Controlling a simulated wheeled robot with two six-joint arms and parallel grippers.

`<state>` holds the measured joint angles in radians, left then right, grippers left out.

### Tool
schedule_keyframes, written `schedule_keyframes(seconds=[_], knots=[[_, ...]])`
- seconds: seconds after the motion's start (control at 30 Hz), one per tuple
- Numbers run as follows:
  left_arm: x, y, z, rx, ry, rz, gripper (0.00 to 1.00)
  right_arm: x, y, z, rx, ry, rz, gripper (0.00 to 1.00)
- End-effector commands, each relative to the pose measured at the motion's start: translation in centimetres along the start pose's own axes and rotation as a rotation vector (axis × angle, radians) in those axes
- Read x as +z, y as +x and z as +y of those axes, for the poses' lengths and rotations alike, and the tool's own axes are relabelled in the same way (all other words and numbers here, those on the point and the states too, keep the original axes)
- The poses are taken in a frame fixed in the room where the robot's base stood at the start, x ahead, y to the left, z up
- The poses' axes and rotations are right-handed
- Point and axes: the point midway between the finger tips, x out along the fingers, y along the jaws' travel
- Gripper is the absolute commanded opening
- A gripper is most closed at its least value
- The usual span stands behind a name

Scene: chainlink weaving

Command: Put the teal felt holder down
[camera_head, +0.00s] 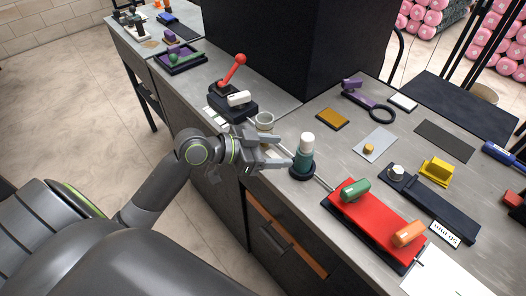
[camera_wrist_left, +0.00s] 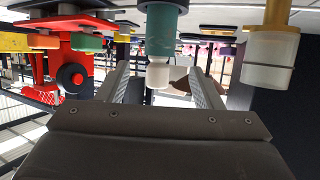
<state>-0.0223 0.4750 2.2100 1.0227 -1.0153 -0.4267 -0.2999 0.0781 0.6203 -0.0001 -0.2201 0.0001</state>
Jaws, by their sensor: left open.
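The teal felt holder (camera_head: 305,157) is a teal cylinder with a white rounded top. It stands upright in a round dark base (camera_head: 301,172) near the front edge of the bench. In the left wrist view, which is upside down, the teal holder (camera_wrist_left: 162,30) hangs from the top with its white end lowest. My left gripper (camera_head: 285,151) is open just left of the holder, its fingers pointing at it. In the wrist view the fingers (camera_wrist_left: 160,88) are spread to either side of the white end. Contact cannot be told. My right gripper is out of view.
A pale cup (camera_head: 265,122) stands close behind the gripper. A red block with green and orange cylinders (camera_head: 375,224) lies to the right of the holder. A black box with a red lever (camera_head: 231,98) is behind. A grey plate (camera_head: 375,144) lies further back.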

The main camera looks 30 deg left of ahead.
Motion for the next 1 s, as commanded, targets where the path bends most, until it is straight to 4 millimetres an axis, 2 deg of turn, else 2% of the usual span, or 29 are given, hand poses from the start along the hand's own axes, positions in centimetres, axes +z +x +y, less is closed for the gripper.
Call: schedule_keyframes(seconds=[0.2, 0.4, 1.0], knots=[[0.1, -2.2, 0.0, -0.001, 0.004, -0.003, 0.6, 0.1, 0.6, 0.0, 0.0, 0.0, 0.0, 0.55], [0.0, -3.2, 0.1, 0.001, 0.001, -0.001, 0.6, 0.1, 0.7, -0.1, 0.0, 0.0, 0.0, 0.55], [0.0, -3.3, 0.1, 0.001, 0.0, 0.0, 0.6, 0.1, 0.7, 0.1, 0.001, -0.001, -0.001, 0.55]])
